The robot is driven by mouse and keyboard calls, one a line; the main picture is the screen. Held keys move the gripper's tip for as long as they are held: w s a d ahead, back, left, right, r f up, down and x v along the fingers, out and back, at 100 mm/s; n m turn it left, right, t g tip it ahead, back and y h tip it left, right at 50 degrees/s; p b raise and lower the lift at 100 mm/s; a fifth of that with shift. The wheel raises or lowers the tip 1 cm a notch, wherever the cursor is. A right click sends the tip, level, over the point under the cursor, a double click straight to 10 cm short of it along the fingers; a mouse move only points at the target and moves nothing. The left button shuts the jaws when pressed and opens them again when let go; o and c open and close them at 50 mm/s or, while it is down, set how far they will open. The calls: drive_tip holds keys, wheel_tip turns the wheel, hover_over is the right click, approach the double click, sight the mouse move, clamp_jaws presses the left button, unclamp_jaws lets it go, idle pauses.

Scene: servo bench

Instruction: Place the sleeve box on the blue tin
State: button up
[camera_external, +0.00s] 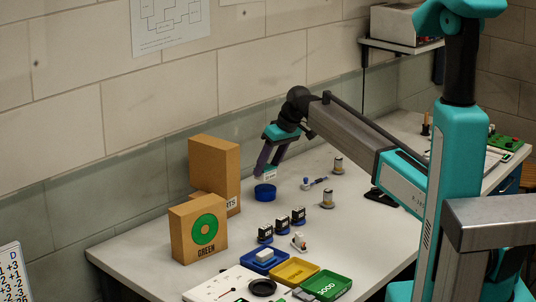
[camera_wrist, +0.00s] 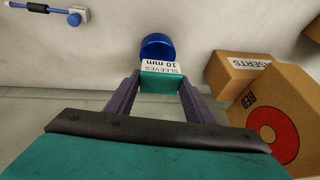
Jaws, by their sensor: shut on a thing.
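The sleeve box (camera_wrist: 160,69), with a teal top and a white label reading "SLEEVES 10 mm", is between the two purple-grey fingers of my gripper (camera_wrist: 158,84) in the wrist view. In the external view my gripper (camera_external: 269,165) points down with the white sleeve box (camera_external: 269,175) at its fingertips. The round blue tin (camera_external: 265,192) stands on the bench directly below the box. It also shows in the wrist view (camera_wrist: 157,46), partly behind the box. I cannot tell whether the box touches the tin.
Cardboard boxes (camera_external: 199,228) stand left of the tin. Blue, yellow (camera_external: 295,271) and green (camera_external: 328,285) trays and several small dark parts (camera_external: 282,223) lie toward the front. Small cylindrical parts (camera_external: 338,165) stand to the right. The bench around the tin is clear.

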sight(271, 168)
drive_tip(key=shift+f+p, duration=0.55)
drive_tip(key=shift+f, duration=1)
drive_tip(key=o, duration=1.1)
drive_tip(key=b+v, duration=0.2)
drive_tip(key=v, duration=1)
